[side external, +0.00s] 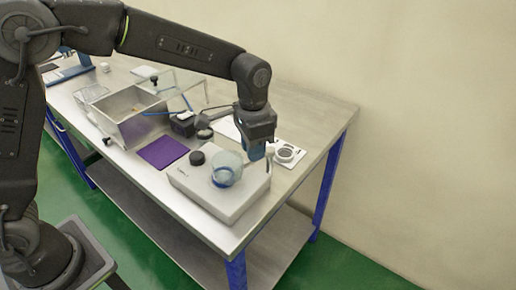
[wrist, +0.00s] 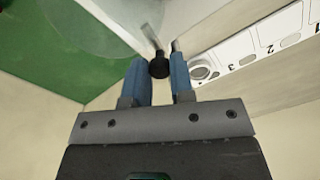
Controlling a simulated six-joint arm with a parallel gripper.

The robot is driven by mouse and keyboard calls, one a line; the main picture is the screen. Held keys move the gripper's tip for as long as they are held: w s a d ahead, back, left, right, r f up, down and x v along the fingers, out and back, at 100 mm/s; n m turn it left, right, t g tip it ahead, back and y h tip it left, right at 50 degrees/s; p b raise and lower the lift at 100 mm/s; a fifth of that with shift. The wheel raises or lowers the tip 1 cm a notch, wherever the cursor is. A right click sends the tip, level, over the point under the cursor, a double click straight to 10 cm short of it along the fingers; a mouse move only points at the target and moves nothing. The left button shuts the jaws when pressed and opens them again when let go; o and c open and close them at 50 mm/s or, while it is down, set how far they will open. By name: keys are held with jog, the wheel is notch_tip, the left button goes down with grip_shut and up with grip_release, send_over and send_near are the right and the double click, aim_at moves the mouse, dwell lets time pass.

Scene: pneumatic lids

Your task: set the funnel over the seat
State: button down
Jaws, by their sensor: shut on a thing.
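The funnel (side external: 229,158) looks like a clear, bluish round vessel over the right part of a pale box. A blue ring (side external: 222,178), perhaps the seat, shows low through or under it; I cannot tell whether they touch. In the wrist view a large faint see-through shape (wrist: 108,22) shows at the upper left. My gripper (wrist: 159,70) is shut on a black knob (wrist: 159,67) with a thin metal rod, which seems to be the funnel's handle. The join is not clear. In the side view my gripper (side external: 262,152) is just right of the funnel.
The pale box (side external: 205,194) stands near the table's front edge, with a black knob (side external: 196,158) on top. A white plate with rings (side external: 286,153) lies behind my gripper. A purple mat (side external: 162,152), a metal bin (side external: 148,126) and dark small items (side external: 183,124) are left.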

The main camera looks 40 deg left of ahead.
jog(key=shift+w+a+m, duration=0.1)
jog(key=shift+a+m, duration=0.25)
jog(key=shift+m, duration=0.45)
jog(key=shift+w+a+m, duration=0.1)
jog(key=shift+a+m, duration=0.2)
jog(key=shift+m, duration=0.5)
jog(key=c, duration=1)
grip_release()
notch_tip(320, 180, up, 14)
jog(key=shift+f, duration=0.1)
